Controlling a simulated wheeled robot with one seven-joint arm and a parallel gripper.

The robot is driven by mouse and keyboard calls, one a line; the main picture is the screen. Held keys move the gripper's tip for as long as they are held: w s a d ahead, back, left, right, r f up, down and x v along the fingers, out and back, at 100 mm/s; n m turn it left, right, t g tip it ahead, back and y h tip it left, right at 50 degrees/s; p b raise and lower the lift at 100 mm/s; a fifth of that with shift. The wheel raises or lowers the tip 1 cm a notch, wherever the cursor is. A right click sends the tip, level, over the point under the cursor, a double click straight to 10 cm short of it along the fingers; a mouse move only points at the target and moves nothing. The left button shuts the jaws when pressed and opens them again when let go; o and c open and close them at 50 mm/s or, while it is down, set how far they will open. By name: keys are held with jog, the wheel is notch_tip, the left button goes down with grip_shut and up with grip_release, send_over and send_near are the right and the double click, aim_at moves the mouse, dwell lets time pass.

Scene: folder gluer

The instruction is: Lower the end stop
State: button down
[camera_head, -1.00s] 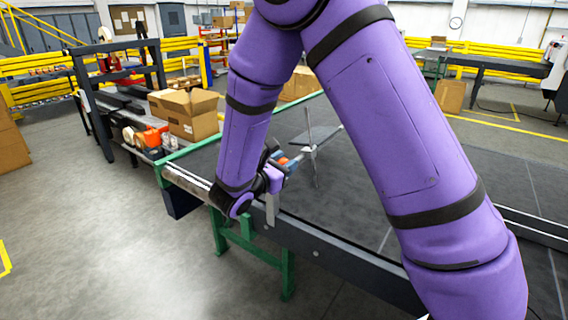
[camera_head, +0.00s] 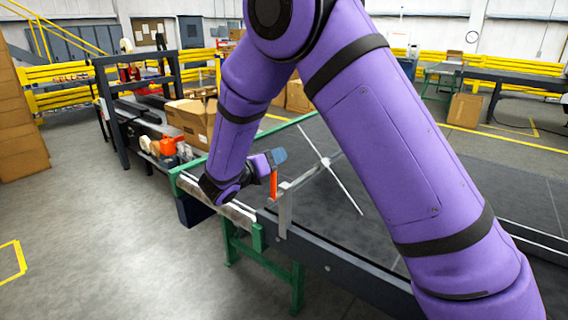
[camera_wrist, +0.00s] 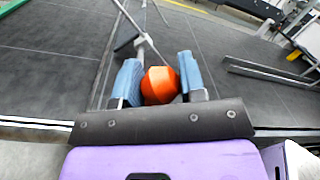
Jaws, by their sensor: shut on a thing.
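The end stop is a grey metal bracket (camera_head: 285,212) at the conveyor's near edge, with an arm reaching over the dark belt to a hub and a thin crossbar (camera_head: 345,190). The crossbar slants down to the right. An orange handle (camera_head: 274,184) stands beside the bracket. My gripper (camera_head: 272,160) is at the handle's upper end. In the wrist view, the blue fingers of my gripper (camera_wrist: 160,78) are on either side of the orange handle (camera_wrist: 161,88), shut on it. The arm and crossbar (camera_wrist: 146,42) extend beyond it. The handle's lower joint is hidden there.
The dark belt (camera_head: 400,190) has a green side rail and green legs (camera_head: 265,262). Cardboard boxes (camera_head: 195,122) and orange and white items stand on a bench behind my wrist. The floor at front left is clear.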

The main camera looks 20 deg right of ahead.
jog(key=w+a+f+n, duration=0.3)
jog(key=w+a+n, duration=0.2)
jog(key=w+n, duration=0.3)
jog(key=shift+a+f+n+t, duration=0.2)
jog(key=shift+f+n+t, duration=0.2)
jog(key=shift+n, duration=0.2)
jog(key=c, duration=0.7)
grip_release()
jog(key=shift+a, duration=0.1)
jog(key=v, duration=1)
jog(key=shift+s+a, duration=0.25)
jog(key=shift+r, duration=0.1)
